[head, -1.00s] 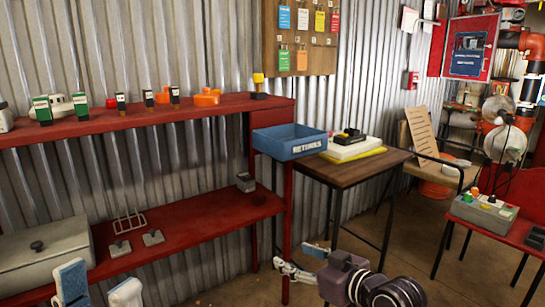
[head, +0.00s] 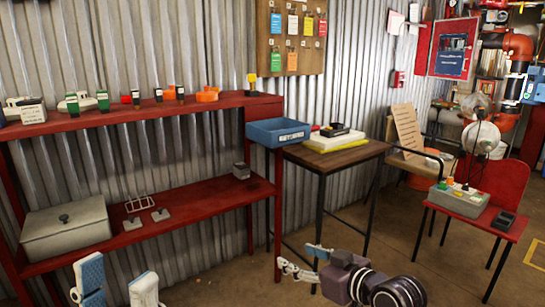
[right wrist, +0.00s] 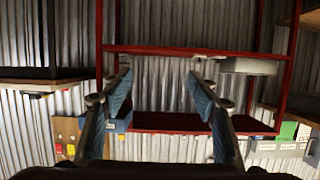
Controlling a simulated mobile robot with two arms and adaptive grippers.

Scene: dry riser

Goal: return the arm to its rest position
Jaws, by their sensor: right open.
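My left gripper (head: 117,284) shows at the bottom left of the head view, its two blue-padded fingers apart with nothing between them. My right arm comes in at the bottom centre, and its gripper (head: 303,261) points left, in front of the red shelf unit and the small wooden table. In the right wrist view my right gripper (right wrist: 160,95) has its blue-padded fingers wide apart and empty. That view appears upside down, with the red shelves beyond the fingers. Neither gripper appears to touch anything.
The red shelf unit (head: 200,205) stands along the corrugated wall. A blue bin (head: 277,133) sits between it and the wooden table (head: 335,157). A grey control box (head: 459,199) rests on a red chair-like stand (head: 497,221) at the right. The floor in front is clear.

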